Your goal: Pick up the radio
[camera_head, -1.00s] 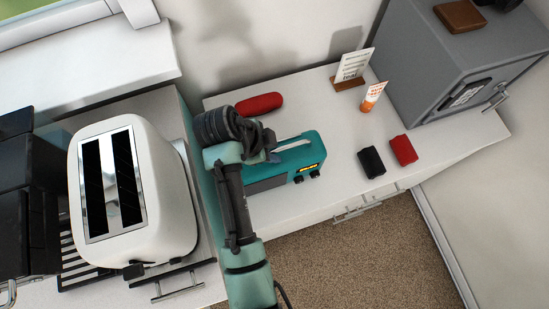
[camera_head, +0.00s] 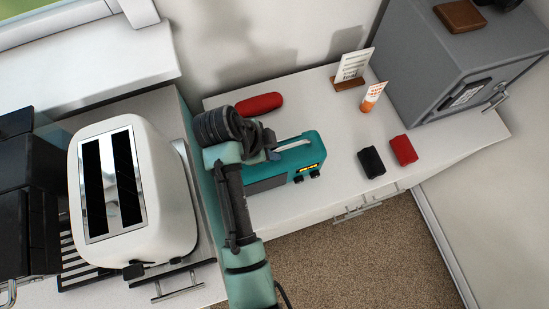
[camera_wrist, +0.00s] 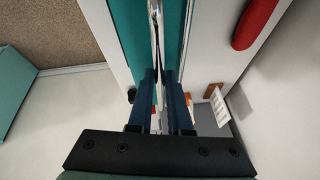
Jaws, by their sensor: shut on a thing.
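The teal radio (camera_head: 296,158) stands on the white counter in the head view, with a light handle along its top and two dark knobs on its front. In the wrist view its teal body (camera_wrist: 130,35) fills the upper middle. My gripper (camera_wrist: 159,75) is shut on the radio's handle (camera_wrist: 158,25), with its two blue fingers on either side of it. In the head view my gripper (camera_head: 272,154) is at the left part of the radio's top, and my arm hides part of the radio's left side.
A red rounded case (camera_head: 260,104) lies behind the radio. A sign on a wooden stand (camera_head: 350,82), an orange-and-white tube (camera_head: 371,97), a black box (camera_head: 371,162) and a red box (camera_head: 403,150) stand to the right. A grey safe (camera_head: 440,70) and a white toaster (camera_head: 160,200) flank them.

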